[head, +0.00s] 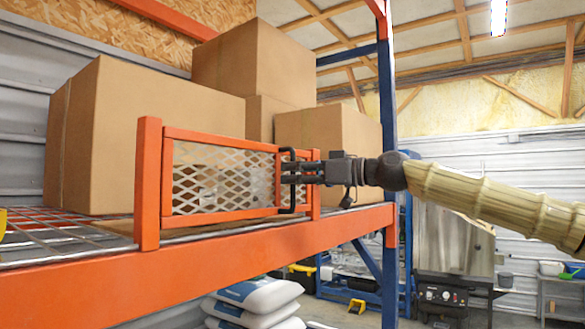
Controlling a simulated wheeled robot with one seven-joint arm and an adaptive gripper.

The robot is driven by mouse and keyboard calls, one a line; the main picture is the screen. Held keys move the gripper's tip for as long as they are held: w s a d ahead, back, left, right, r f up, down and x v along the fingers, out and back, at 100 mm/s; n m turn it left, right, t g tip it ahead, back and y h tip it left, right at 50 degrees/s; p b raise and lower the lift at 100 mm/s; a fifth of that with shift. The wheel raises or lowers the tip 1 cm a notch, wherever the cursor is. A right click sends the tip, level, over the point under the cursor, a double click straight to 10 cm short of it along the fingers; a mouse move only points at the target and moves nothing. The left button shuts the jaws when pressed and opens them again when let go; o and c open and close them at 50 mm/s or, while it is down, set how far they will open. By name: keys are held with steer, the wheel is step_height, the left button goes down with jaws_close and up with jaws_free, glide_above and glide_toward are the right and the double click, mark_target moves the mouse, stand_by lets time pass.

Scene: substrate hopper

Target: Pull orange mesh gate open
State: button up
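The orange mesh gate (222,207) has an orange frame around silver diamond mesh. It stands upright near the front edge of the shelf, between a thick orange post (148,184) at its left and a narrower orange upright (315,204) at its right. It looks roughly in line with the shelf edge. A black vertical handle (288,208) is near its right end. My gripper (291,173) reaches in from the right, its dark fingers level and overlapping the handle at mid height. Whether the fingers are closed around the handle is too small to tell.
Several cardboard boxes (160,140) stand on the shelf behind the gate. An orange beam (200,285) runs along the shelf front, with a blue rack upright (387,100) at the right. White sacks (255,300) lie below. The space in front of the gate looks clear.

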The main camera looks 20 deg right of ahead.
steer(key=shift+w+a, duration=0.2)
steer(key=shift+a, duration=0.1)
jaws_close()
steer(key=shift+s, duration=0.1)
